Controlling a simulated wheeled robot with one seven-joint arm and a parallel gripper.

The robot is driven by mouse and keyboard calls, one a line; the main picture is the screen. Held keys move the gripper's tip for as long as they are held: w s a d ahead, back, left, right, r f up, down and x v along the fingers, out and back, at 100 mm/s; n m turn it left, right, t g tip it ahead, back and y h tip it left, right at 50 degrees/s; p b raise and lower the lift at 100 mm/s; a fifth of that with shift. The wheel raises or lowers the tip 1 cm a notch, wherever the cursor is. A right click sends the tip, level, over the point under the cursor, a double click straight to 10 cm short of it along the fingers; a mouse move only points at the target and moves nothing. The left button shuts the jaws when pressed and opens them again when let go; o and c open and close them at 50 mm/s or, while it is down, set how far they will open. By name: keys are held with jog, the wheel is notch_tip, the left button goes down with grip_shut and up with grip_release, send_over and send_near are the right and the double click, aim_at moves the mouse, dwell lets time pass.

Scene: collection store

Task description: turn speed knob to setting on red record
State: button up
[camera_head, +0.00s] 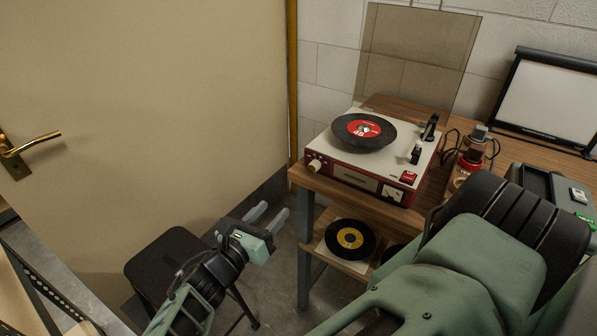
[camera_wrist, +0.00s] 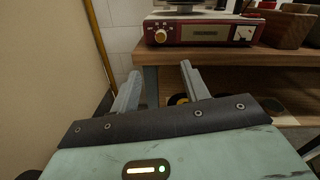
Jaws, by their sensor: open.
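The red and white record player (camera_head: 352,178) stands on the wooden table with its tinted lid up. A black record with a red label (camera_head: 364,131) lies on its platter; the label carries a number that looks like 45. A cream and gold knob (camera_head: 314,164) is at the left end of the player's front; it also shows in the wrist view (camera_wrist: 160,36), with small marks above it. A white panel with a dark pointer (camera_head: 392,193) is at the front's right end. My gripper (camera_head: 269,214) is open and empty, left of and below the player, apart from the knob.
The wooden table (camera_head: 440,190) has a lower shelf holding a yellow-label record (camera_head: 350,239). A door (camera_head: 150,100) is at left. Red-topped items (camera_head: 472,150) and a framed white screen (camera_head: 548,97) are at right.

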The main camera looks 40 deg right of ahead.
aim_at(312, 169)
jog(key=p+x, duration=0.3)
jog(key=x, duration=1.3)
jog(key=shift+d, duration=0.3)
jog(key=c, duration=1)
